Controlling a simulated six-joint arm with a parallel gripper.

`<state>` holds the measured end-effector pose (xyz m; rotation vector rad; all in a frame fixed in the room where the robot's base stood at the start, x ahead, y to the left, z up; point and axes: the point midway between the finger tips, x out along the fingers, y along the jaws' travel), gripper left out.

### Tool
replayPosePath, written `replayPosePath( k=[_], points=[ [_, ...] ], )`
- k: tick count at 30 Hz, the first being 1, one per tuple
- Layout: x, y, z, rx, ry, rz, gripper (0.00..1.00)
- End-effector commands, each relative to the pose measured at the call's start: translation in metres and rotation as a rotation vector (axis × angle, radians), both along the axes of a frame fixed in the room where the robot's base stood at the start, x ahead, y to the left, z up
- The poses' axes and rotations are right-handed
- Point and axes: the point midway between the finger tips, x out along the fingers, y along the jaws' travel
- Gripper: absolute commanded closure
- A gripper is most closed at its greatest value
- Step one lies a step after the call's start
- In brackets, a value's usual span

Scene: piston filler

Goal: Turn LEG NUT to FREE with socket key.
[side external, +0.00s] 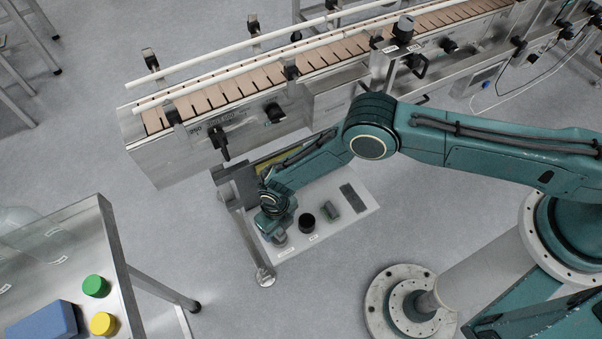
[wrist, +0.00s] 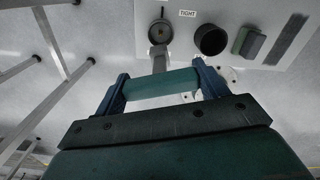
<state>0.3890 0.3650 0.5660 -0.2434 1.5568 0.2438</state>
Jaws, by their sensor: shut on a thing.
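My gripper (wrist: 162,88) has its two blue fingers shut on the teal handle of what looks like the socket key (wrist: 160,86). A short grey shank (wrist: 157,60) runs from the handle toward a round, dark-centred fitting (wrist: 160,32), which may be the leg nut. A label reading TIGHT (wrist: 187,13) is beside this fitting. I cannot tell whether the shank touches or sits on it. In the side view my gripper (side external: 274,222) is low over the left end of a white plate, and the arm hides the key and most of the fitting.
On the white plate (side external: 368,212) stand a black cup (side external: 306,223), a grey-green block (side external: 331,207) and a dark strip (side external: 352,197). The conveyor (side external: 230,95) runs behind. A table (side external: 112,250) stands left.

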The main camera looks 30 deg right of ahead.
Motion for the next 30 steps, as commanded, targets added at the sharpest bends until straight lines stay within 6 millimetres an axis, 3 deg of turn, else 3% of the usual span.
replayPosePath(
  k=[15,30],
  points=[
    [-0.013,0.0,0.017,0.0,0.0,0.001,0.5],
    [-0.013,-0.001,0.021,0.0,-0.001,-0.004,0.5]
  ],
)
